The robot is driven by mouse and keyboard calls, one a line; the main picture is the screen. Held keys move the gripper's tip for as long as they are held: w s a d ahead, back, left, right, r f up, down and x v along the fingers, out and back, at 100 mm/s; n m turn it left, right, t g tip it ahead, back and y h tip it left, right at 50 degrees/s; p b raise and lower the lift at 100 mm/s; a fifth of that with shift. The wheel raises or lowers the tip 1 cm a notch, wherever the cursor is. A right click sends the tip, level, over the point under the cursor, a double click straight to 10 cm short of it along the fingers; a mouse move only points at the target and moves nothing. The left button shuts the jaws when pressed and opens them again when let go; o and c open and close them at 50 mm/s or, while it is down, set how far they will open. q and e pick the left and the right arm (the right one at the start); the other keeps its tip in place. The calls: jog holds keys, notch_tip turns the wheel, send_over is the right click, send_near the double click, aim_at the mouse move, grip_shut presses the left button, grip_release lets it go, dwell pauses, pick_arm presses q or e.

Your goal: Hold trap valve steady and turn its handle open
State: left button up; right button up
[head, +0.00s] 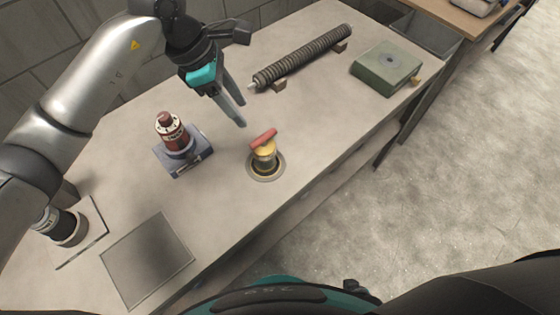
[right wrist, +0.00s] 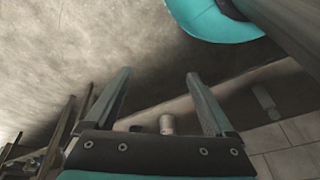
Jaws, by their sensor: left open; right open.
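The trap valve (head: 266,164) stands on the bench top in the head view. It has a brass-yellow body on a round dark base ring and a red handle (head: 263,138) across its top, slanting up to the right. My left gripper (head: 241,112) is open and empty, pointing down above the bench, just behind and left of the valve and apart from it. My right gripper (right wrist: 158,80) shows only in the right wrist view, open with nothing between its fingers. The valve cannot be made out clearly in that view.
A red and dark bottle-like device (head: 172,132) on a blue base stands left of the valve. A ribbed tube (head: 304,56) on blocks and a green box (head: 388,68) are farther back. A flat grey plate (head: 147,260) lies at the front left. The bench around the valve is clear.

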aim_at(260, 150)
jog(key=shift+o, duration=0.6)
jog(key=w+a+r+m+t+y, duration=0.1)
jog(key=w+r+m+t, duration=0.2)
jog(key=w, duration=0.5)
notch_tip(260, 150, up, 2)
jog(key=shift+w+a+r+m, duration=0.1)
jog(key=shift+w+a+m, duration=0.15)
jog(key=shift+m, duration=0.25)
jog(key=w+a+r+m+t, duration=0.2)
jog(key=w+r+m+t, duration=0.3)
jog(key=r+m, duration=0.65)
jog(key=w+a+r+m+t, duration=0.2)
jog(key=w+r+m+t, duration=0.2)
jog(key=w+r+m, duration=0.75)
jog(key=s+a+r+m+g+y, duration=0.35)
jog(key=s+a, duration=0.25)
jog(key=a, duration=0.2)
jog(key=shift+y, duration=0.25)
jog(key=x, duration=1.5)
jog(key=shift+w+d+r, duration=0.1)
jog(key=shift+r, duration=0.2)
